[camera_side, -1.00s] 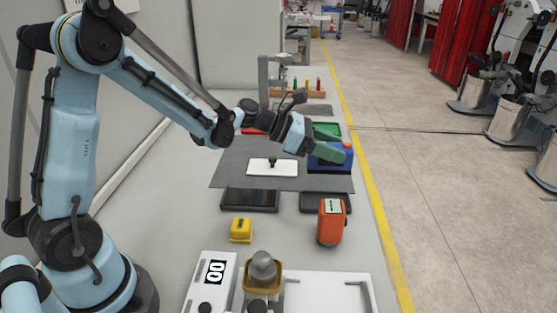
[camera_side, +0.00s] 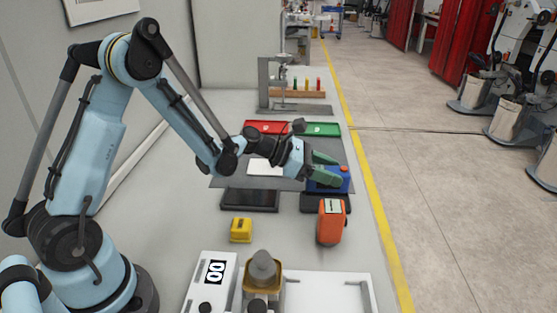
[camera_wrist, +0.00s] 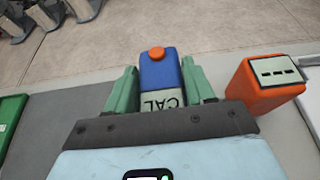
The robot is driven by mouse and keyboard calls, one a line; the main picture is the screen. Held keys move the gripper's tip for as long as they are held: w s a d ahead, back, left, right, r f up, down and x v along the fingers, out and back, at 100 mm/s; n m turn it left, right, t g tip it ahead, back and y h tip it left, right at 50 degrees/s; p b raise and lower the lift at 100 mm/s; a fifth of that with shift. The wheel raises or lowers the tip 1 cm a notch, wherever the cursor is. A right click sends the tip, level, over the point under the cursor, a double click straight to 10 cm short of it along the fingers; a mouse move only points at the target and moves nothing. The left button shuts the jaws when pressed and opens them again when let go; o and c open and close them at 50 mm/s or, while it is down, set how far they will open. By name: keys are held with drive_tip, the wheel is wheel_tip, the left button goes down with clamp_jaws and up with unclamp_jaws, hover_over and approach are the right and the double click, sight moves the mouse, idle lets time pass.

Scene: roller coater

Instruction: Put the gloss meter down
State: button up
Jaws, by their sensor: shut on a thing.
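The gloss meter is a blue box with an orange button (camera_side: 343,184); in the wrist view the blue box (camera_wrist: 158,74) has a grey face marked CAL. My gripper (camera_side: 323,172) has green fingers shut on its two sides, and in the wrist view the fingers (camera_wrist: 160,90) flank it. The gloss meter is over the right dark tray (camera_side: 308,207), covering its far part. I cannot tell whether it touches the tray. Its underside is hidden.
An orange device (camera_side: 331,222) stands close in front of the right tray; it also shows in the wrist view (camera_wrist: 262,84). Another dark tray (camera_side: 249,200) is to the left, with a yellow block (camera_side: 241,229) before it. Red (camera_side: 266,127) and green (camera_side: 316,129) trays lie behind.

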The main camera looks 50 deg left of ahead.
drive_tip(key=shift+f, duration=1.8)
drive_tip(key=shift+f, duration=0.2)
drive_tip(key=o, duration=1.3)
drive_tip(key=v, duration=1.2)
drive_tip(key=s+d+r+m+y, duration=0.1)
drive_tip(key=s+r+m+y, duration=0.1)
drive_tip(key=m, duration=0.7)
drive_tip(key=s+d+r+m+g+y, duration=0.1)
drive_tip(key=s+m+y, duration=0.3)
drive_tip(key=m, duration=0.5)
drive_tip(key=s+d+r+m+g+y, duration=0.1)
drive_tip(key=s+r+m+y, duration=0.1)
drive_tip(key=s+m, duration=0.5)
drive_tip(key=shift+r+m+y, duration=0.4)
drive_tip(key=shift+m+y, duration=0.3)
drive_tip(key=shift+m, duration=0.4)
